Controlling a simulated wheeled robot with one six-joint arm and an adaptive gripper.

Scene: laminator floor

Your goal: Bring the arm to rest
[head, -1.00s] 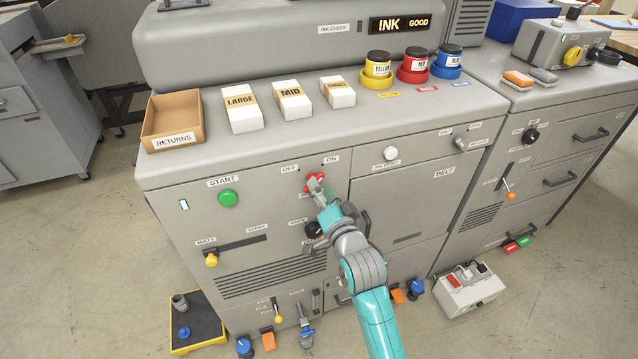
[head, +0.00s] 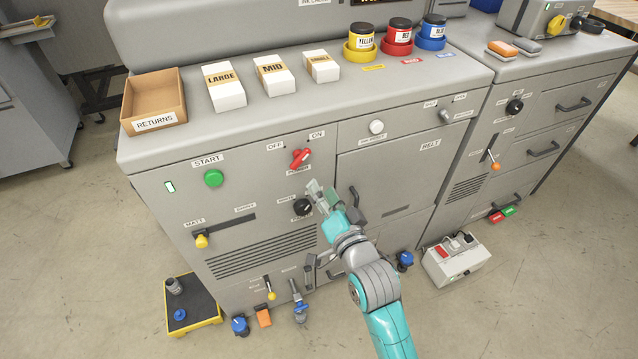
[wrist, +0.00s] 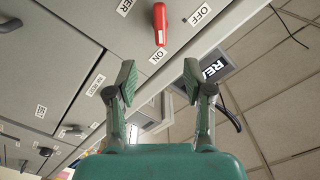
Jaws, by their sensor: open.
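My teal arm reaches up from the lower right in the head view, in front of the grey machine (head: 240,145). My gripper (head: 316,190) is open and empty, close to the machine's front, right beside the black knob (head: 302,207) and below the red power switch (head: 300,158). In the wrist view the two fingers of my gripper (wrist: 158,82) stand apart with nothing between them. The red switch (wrist: 160,24) shows beyond the fingertips, its handle pointing toward the ON label, and it is apart from them.
A black door handle (head: 357,203) is just right of my gripper. A yellow slider knob (head: 201,241) and a green start button (head: 213,178) are to the left. A white box (head: 456,262) and a yellow-edged tray (head: 193,303) lie on the floor.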

